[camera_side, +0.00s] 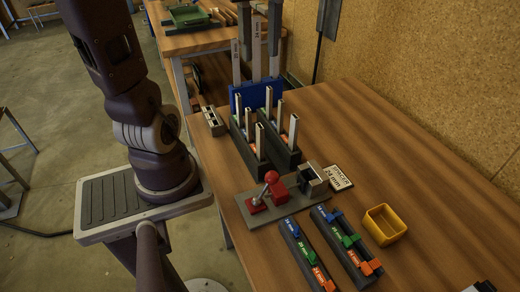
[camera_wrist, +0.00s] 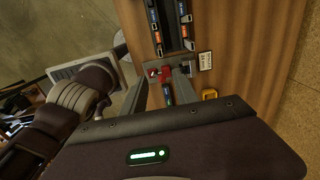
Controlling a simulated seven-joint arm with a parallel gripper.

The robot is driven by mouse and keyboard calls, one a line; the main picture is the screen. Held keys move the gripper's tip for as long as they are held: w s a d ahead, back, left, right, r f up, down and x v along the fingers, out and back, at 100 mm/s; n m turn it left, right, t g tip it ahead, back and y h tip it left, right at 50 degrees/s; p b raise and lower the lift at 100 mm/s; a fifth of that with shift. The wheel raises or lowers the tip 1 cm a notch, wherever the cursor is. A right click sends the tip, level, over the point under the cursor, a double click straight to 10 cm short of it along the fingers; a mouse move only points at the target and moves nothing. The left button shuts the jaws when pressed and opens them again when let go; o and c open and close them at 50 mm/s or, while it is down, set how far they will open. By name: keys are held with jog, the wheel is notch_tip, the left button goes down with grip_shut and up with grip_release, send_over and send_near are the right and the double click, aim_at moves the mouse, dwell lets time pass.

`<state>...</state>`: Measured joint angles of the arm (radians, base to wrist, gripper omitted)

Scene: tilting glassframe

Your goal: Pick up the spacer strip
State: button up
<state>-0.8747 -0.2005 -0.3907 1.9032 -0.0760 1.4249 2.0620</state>
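Several pale upright strips with dark hollow ends stand in two dark racks on the table; one strip (camera_side: 260,141) is at the near end of the left rack. I cannot tell which one the task means. A card (camera_side: 339,177) reads "SPACER 24 mm"; it also shows in the wrist view (camera_wrist: 205,61). In the wrist view, my gripper (camera_wrist: 166,76) has its two grey fingers spread, with nothing held between them.
A red toggle clamp (camera_side: 270,186) sits on a grey plate. Nearer are two dark bars with blue, green and orange tabs (camera_side: 350,241) and a yellow bin (camera_side: 384,224). A blue holder (camera_side: 262,96) stands behind the racks. The table's right side is mostly clear.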

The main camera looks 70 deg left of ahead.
send_over(260, 146)
jog(key=f, duration=1.8)
jog(key=shift+w+a+f, duration=0.1)
jog(key=shift+a+f, duration=0.25)
jog(key=shift+f, duration=0.05)
jog(key=f, duration=0.6)
jog(key=shift+w+a+f, duration=0.15)
jog(key=shift+a+f, duration=0.1)
jog(key=shift+f, duration=0.05)
grip_shut()
